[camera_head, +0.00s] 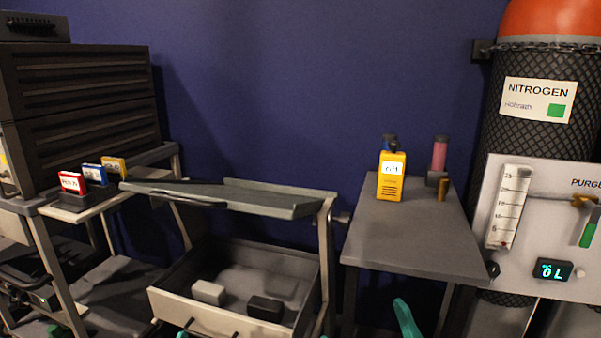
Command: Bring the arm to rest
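A curved teal piece (407,318) rises from the bottom edge, in front of the right-hand table. Only its upper part shows, and I cannot tell what it belongs to. No object is seen held.
A grey table (400,245) bears a yellow meter (391,177). The gas cylinder (540,120) and purge panel (520,190) stand at right. An open drawer (170,305) holds two small blocks below a grey shelf (285,205). Dark cabinets (80,100) stand at left.

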